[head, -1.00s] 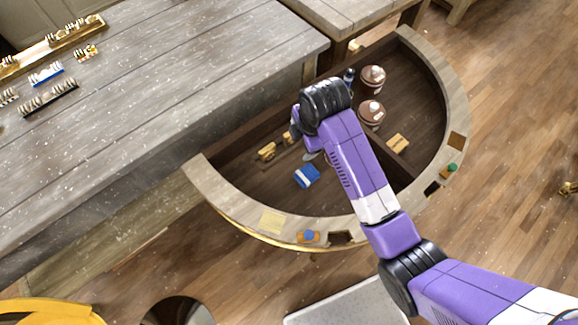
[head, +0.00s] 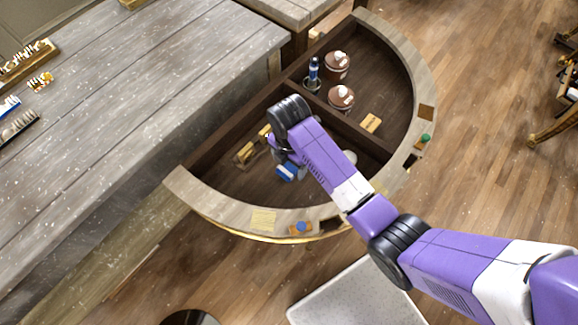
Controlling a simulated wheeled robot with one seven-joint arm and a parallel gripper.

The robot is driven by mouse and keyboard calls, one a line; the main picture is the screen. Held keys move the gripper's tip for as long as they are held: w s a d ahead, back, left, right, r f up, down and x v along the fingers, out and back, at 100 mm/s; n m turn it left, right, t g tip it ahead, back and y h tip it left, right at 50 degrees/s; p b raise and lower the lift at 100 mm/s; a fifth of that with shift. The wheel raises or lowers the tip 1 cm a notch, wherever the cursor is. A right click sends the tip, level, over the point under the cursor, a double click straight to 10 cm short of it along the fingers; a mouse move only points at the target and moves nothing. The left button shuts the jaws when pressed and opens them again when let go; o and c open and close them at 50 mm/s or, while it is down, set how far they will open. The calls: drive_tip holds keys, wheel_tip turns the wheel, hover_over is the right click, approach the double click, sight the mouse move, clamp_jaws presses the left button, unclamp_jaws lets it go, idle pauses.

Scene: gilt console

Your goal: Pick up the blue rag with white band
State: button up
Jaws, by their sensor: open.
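The blue rag with white band (head: 287,172) lies on the dark floor of the near-left compartment of the half-round console (head: 192,195). The arm and gripper cover part of it. My gripper (head: 284,158) points down into this compartment, right above or beside the rag. Its fingers are mostly hidden by my wrist, so I cannot tell whether they touch the rag. The gripper is open.
A gold-coloured object (head: 252,150) lies just left of the gripper. A wooden divider (head: 365,140) separates the compartments. A grey table (head: 150,80) adjoins at left.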

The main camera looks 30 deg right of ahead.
drive_tip(key=shift+f, duration=0.55)
drive_tip(key=c, duration=1.4)
drive_tip(key=shift+r, duration=0.2)
wheel_tip(320, 180, up, 15)
drive_tip(key=p, duration=0.2)
wheel_tip(320, 180, up, 5)
drive_tip(key=p, duration=0.1)
hover_over(289, 167)
drive_tip(key=shift+f, duration=0.15)
